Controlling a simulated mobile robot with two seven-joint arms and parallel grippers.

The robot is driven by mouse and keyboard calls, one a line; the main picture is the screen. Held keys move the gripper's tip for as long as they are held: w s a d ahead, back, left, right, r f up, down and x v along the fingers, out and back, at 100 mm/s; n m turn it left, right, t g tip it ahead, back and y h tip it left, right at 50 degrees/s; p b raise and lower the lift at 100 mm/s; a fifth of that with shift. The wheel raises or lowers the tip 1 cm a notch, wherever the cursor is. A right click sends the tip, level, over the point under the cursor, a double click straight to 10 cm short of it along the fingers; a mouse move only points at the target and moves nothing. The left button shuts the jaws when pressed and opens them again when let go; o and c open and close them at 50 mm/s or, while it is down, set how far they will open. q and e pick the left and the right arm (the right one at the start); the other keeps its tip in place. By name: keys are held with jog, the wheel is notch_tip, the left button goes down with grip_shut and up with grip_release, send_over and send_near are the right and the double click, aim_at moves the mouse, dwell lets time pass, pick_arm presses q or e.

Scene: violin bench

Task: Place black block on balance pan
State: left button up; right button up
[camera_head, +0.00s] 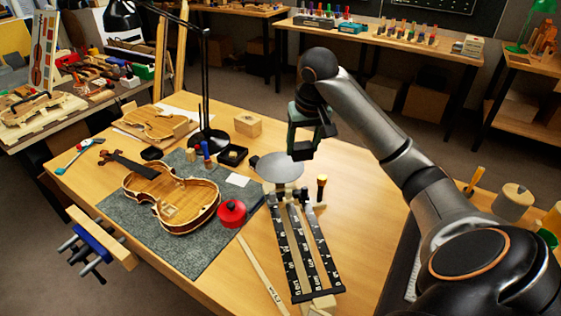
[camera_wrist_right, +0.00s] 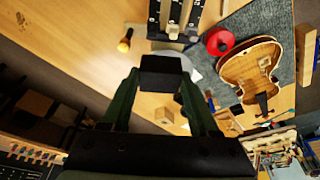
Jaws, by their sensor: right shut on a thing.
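My right gripper (camera_head: 303,146) is shut on the black block (camera_wrist_right: 165,73), which sits between the two green fingers in the right wrist view. In the head view the gripper hangs above the far end of the balance, over the right part of the pan. The balance pan (camera_head: 276,168) is a round grey plate, empty as far as it shows. In the right wrist view the pan (camera_wrist_right: 187,62) is partly hidden behind the block. The balance's black, marked beams (camera_head: 293,248) run toward the near table edge. My left gripper is not in view.
A violin (camera_head: 172,196) lies on a grey mat (camera_head: 195,255), beside a red round tin (camera_head: 231,213). A yellow-topped tool (camera_head: 321,188) stands right of the balance. A black lamp (camera_head: 207,136) and wooden box (camera_head: 248,124) stand behind.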

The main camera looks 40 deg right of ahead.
jog(key=w+d+f, duration=0.1)
jog(key=w+f, duration=0.1)
jog(key=w, duration=0.1)
jog(key=w+d+f, duration=0.1)
jog(key=w+f, duration=0.2)
jog(key=w, duration=0.1)
jog(key=w+d+f, duration=0.1)
jog(key=w+f, duration=0.2)
jog(key=w, duration=0.1)
jog(key=shift+w+d+f, duration=0.15)
jog(key=shift+d, duration=0.15)
jog(key=shift+w+d+f, duration=0.15)
jog(key=shift+w+f, duration=0.25)
jog(key=shift+f, duration=0.2)
jog(key=shift+f+p, duration=0.4)
jog(key=shift+f, duration=1.05)
jog(key=shift+f, duration=0.15)
jog(key=o, duration=1.3)
jog(key=shift+o, duration=0.2)
